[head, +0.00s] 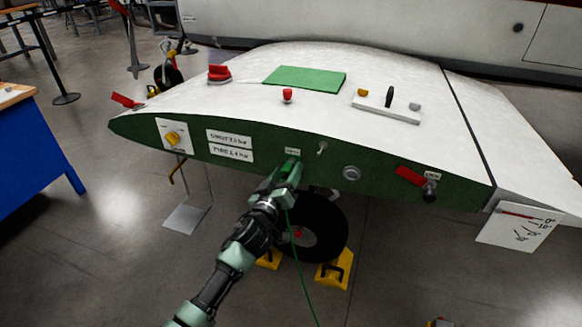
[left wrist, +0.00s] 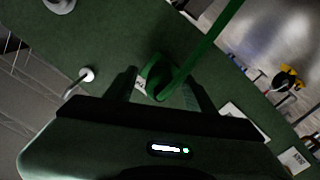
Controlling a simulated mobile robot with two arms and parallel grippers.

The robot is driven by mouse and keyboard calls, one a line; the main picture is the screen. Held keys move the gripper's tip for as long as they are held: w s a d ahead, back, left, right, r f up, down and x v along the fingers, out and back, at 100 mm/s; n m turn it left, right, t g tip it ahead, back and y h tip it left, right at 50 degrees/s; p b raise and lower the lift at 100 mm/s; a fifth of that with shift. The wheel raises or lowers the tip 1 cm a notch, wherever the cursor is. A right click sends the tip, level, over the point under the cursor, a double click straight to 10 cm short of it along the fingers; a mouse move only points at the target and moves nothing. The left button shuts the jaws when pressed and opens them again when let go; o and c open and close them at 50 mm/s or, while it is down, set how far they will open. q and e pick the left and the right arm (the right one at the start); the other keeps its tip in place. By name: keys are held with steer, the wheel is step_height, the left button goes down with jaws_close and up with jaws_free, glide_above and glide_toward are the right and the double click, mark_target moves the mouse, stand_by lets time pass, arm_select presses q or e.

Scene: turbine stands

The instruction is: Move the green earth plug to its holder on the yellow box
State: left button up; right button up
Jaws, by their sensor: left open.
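The green earth plug (left wrist: 158,72) sits at the wing's dark green front edge, with its green cable (head: 301,262) hanging down toward the floor. My left gripper (head: 289,172) is at the plug and hides much of it in the head view. In the left wrist view my left gripper (left wrist: 163,88) is open, with one finger on each side of the plug; I cannot tell whether they touch it. A small yellow-orange object (head: 438,322) is cut off by the bottom edge; I cannot tell whether it is the yellow box. No holder is clearly visible. My right gripper is out of view.
The white wing (head: 230,110) spans the view. A small hook-like fitting (head: 321,148), a round grey fitting (head: 351,173) and a red lever (head: 410,176) are along its green edge. A wheel (head: 325,228) with yellow chocks (head: 334,273) stands below. A blue table (head: 35,150) is at left.

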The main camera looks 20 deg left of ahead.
arm_select(q)
steer(key=shift+s+r, duration=0.1)
steer(key=shift+a, duration=0.1)
stand_by(0.4)
steer(key=shift+c, duration=0.3)
jaws_close()
stand_by(1.1)
